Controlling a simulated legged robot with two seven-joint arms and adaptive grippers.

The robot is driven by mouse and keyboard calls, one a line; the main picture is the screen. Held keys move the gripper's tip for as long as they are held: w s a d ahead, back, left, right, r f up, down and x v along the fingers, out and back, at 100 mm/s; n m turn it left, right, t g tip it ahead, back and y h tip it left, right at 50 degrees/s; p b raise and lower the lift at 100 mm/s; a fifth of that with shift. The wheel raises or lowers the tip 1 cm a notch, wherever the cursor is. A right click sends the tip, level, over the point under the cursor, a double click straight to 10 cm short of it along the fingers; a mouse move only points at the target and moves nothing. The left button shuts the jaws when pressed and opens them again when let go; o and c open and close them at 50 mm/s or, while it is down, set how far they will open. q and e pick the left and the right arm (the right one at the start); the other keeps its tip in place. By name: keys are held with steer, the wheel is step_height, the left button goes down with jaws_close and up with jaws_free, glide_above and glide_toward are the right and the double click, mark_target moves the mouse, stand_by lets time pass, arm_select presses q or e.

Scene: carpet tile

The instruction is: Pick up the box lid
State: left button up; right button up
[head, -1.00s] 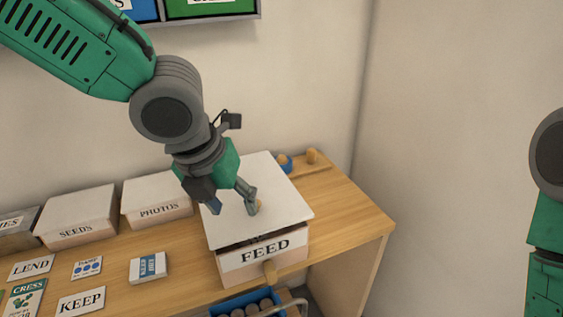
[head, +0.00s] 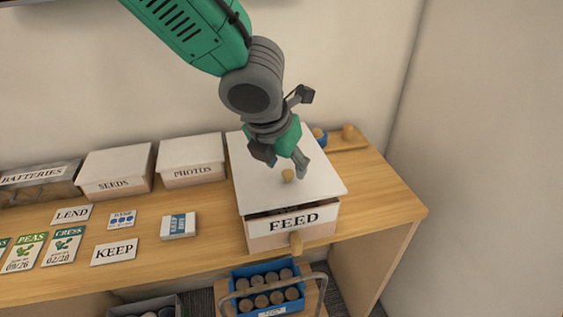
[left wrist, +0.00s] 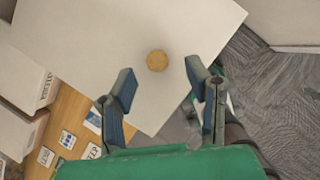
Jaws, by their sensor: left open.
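The box lid (head: 262,184) is a flat white panel on top of the FEED box (head: 291,228). A small round wooden knob (head: 288,175) sits on the lid. In the left wrist view the lid (left wrist: 100,35) fills the upper middle, with the knob (left wrist: 157,61) ahead of the fingertips. My left gripper (head: 285,165) is over the lid beside the knob. In the left wrist view the left gripper (left wrist: 160,88) is open and empty, its fingers spread wider than the knob. My right gripper is not in view.
SEEDS (head: 114,174) and PHOTOS (head: 191,161) boxes stand to the left on the wooden desk (head: 210,251). Cards and a small carton (head: 178,226) lie in front of them. A blue crate (head: 241,296) of round things is below the desk's front edge.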

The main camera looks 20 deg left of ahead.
mark_target(289, 172)
arm_select(q)
steer(key=x, duration=0.2)
steer(key=a+x, duration=0.1)
steer(key=x, duration=0.1)
steer(key=shift+f+b, duration=0.1)
steer(key=shift+b, duration=0.25)
steer(key=shift+d, duration=0.45)
jaws_close()
steer(key=shift+d, duration=0.15)
